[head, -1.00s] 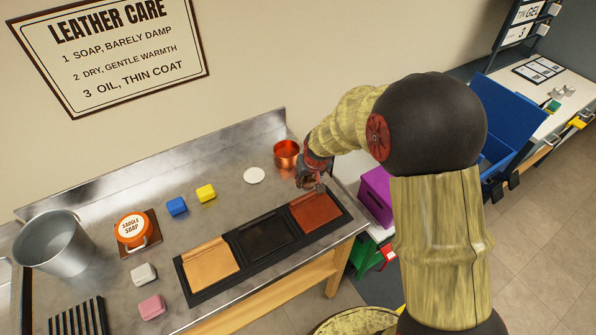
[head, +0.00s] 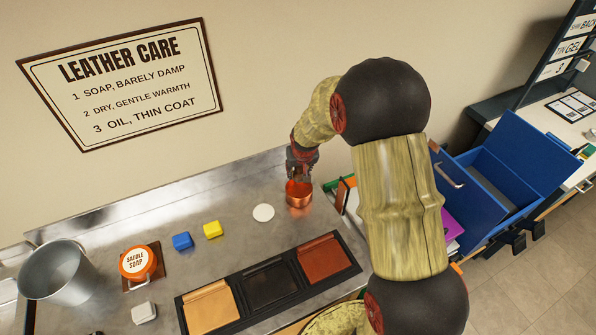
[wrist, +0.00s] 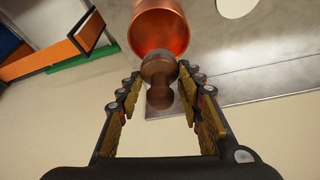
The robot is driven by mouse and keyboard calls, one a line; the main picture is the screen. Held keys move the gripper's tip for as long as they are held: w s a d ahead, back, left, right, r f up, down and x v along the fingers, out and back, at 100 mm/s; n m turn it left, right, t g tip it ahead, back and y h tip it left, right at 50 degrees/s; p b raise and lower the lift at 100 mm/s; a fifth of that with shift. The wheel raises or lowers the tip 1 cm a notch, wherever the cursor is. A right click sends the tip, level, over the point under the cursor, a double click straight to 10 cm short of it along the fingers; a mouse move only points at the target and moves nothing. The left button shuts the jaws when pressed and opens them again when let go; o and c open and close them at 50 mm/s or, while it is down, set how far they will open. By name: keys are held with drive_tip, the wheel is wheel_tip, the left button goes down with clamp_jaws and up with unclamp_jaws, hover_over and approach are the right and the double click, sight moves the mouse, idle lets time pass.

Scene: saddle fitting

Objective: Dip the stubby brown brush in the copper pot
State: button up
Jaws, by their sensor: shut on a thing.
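The copper pot (head: 299,196) stands at the back right of the metal worktop. In the wrist view the pot (wrist: 158,28) lies just past my fingertips, its opening facing me. My gripper (head: 300,174) is right above the pot in the head view. It is shut on the stubby brown brush (wrist: 159,80), which sits between the fingers in the wrist view. The brush's far end overlaps the pot's near rim there; I cannot tell how far it reaches inside. In the head view the brush is hidden by my gripper.
A white disc (head: 263,212) lies left of the pot. A black tray (head: 240,322) with leather panels lies in front. Blue bins (head: 520,165) stand right of the bench.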

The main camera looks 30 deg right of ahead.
drive_tip(key=shift+f+b, duration=2.9)
drive_tip(key=shift+f, duration=1.45)
drive_tip(key=shift+r+p, duration=2.15)
drive_tip(key=shift+r, duration=1.45)
drive_tip(key=shift+r+p, duration=1.15)
drive_tip(key=shift+r, duration=0.85)
